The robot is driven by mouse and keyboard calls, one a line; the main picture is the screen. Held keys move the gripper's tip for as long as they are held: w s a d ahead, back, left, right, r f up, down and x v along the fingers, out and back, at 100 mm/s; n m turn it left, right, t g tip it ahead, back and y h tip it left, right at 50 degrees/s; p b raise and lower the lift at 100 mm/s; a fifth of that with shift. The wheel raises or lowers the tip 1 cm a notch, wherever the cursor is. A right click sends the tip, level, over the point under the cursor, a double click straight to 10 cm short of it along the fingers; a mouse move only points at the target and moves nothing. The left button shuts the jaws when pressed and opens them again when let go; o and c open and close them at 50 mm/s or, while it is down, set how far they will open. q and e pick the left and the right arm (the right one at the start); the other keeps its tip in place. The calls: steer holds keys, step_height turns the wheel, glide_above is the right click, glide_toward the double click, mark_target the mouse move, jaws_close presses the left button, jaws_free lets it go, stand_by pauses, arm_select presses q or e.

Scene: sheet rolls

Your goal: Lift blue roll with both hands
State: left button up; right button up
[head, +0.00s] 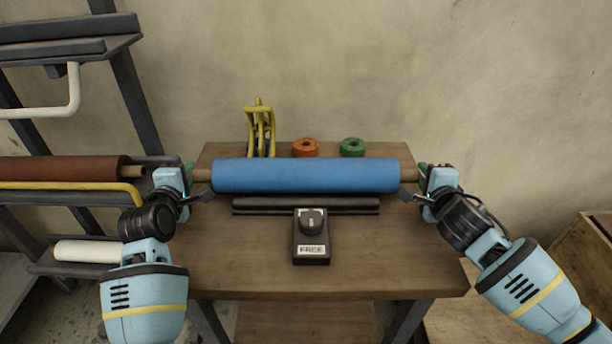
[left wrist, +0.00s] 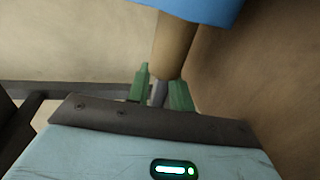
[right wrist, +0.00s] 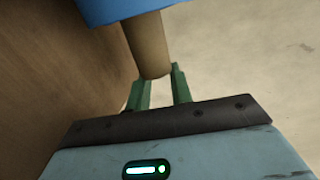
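The blue roll (head: 305,175) lies level across the table, with a tan core sticking out at both ends. My left gripper (head: 190,176) is at the left core end and my right gripper (head: 421,172) at the right core end. In the left wrist view, the green fingers (left wrist: 160,92) are apart, with the core end (left wrist: 173,50) at their tips. In the right wrist view, the fingers (right wrist: 160,88) are also apart, with the core end (right wrist: 147,45) at their tips. I cannot tell whether the fingers touch the core.
A black holder (head: 305,204) shows just in front of the roll. A dark device marked FREE (head: 311,240) stands on the wooden table (head: 230,260). Behind are a yellow stand (head: 260,125), an orange ring (head: 305,148) and a green ring (head: 352,148). A rack (head: 130,90) stands left.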

arm_select(q)
steer(key=shift+d, duration=0.45)
arm_select(e)
steer(key=shift+a, duration=0.55)
